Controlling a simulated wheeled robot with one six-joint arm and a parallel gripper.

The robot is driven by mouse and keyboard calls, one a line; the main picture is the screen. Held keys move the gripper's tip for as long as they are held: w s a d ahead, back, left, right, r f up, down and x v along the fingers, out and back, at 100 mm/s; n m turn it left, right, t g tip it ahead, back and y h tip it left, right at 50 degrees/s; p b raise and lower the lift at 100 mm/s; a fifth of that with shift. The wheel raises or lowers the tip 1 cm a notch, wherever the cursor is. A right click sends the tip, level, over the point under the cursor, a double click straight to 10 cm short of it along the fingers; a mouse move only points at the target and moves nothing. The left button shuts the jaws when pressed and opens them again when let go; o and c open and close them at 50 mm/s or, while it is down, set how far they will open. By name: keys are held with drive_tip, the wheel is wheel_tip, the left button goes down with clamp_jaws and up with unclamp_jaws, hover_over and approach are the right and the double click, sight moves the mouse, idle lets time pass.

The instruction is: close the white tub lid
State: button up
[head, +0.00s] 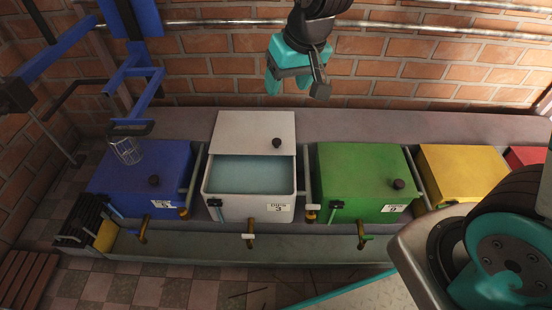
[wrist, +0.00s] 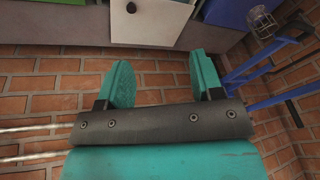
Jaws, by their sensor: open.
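The white tub (head: 250,206) stands in the row between the blue and green tubs. Its white lid (head: 245,132) is slid toward the wall, so the front half of the tub is open and pale blue-grey liquid (head: 250,172) shows inside. A dark round knob (head: 277,143) sits near the lid's front right corner. My gripper (head: 293,90) is above and behind the lid, near the brick wall, apart from it. It is open and empty. In the wrist view my gripper's fingers (wrist: 160,85) are spread, with the white lid (wrist: 150,20) beyond them at the top.
A blue tub (head: 140,178) and a green tub (head: 365,180) stand closed on either side. A yellow tub (head: 462,175) is further right. A blue frame (head: 140,85) with a wire basket (head: 127,150) rises at the left. Pipes (head: 230,22) run along the wall.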

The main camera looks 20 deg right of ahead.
sight(277, 142)
drive_tip(key=w+d+f+b, duration=0.1)
drive_tip(key=w+f+b, duration=0.4)
drive_tip(key=f, duration=0.6)
drive_tip(key=w+d+f+m+t+h+b, duration=0.1)
drive_tip(key=w+f+b, duration=0.4)
drive_tip(key=f, duration=0.6)
drive_tip(key=w+d+f+m+h+b, duration=0.1)
drive_tip(key=w+f+b, duration=0.4)
drive_tip(key=f, duration=0.7)
drive_tip(key=shift+w+d+f, duration=0.1)
drive_tip(key=shift+w, duration=0.8)
drive_tip(key=shift+t, duration=0.3)
clamp_jaws()
drive_tip(key=s+a+p, duration=0.2)
drive_tip(key=s+p, duration=0.1)
drive_tip(key=s, duration=0.5)
drive_tip(key=s+a+p, duration=0.3)
drive_tip(key=s+p, duration=0.1)
drive_tip(key=s, duration=0.4)
drive_tip(key=shift+s+a, duration=0.15)
unclamp_jaws()
